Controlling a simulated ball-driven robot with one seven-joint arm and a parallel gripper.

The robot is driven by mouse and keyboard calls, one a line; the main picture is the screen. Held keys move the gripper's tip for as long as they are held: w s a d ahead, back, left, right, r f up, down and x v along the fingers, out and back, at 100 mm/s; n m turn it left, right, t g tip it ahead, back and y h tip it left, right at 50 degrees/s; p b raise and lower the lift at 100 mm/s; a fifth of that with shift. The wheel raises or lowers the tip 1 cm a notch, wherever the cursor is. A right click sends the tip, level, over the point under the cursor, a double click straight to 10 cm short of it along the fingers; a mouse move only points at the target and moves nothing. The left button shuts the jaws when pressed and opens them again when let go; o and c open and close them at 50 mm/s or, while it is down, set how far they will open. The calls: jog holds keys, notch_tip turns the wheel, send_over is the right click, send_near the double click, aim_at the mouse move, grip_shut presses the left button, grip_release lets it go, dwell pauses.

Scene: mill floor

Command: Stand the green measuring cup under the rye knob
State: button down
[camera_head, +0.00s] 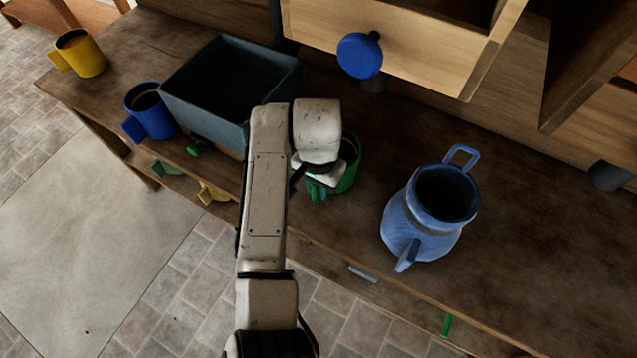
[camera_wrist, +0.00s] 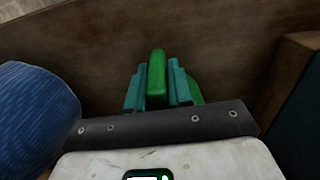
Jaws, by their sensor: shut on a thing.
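The green measuring cup (camera_head: 349,168) is on or just above the bench, right of the dark box and partly hidden by my wrist. My gripper (camera_head: 318,189) is at the cup's near side, shut on its handle. In the wrist view the green handle (camera_wrist: 156,75) lies between the teal fingers of my gripper (camera_wrist: 157,88). A round blue knob (camera_head: 360,55) is on the pale wooden drawer front above the bench. A dark grey knob (camera_head: 608,175) shows at the right edge. No label tells which knob is rye.
A blue jug (camera_head: 424,222) stands right of the cup; its side shows in the wrist view (camera_wrist: 35,115). The open dark box (camera_head: 222,137) is left. A blue mug (camera_head: 150,113) and a yellow mug (camera_head: 80,56) stand farther left. The bench right of the jug is clear.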

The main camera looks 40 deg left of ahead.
jog(key=shift+f, duration=0.2)
jog(key=c, duration=1.4)
grip_release()
jog(key=o, duration=0.4)
jog(key=shift+r, duration=0.1)
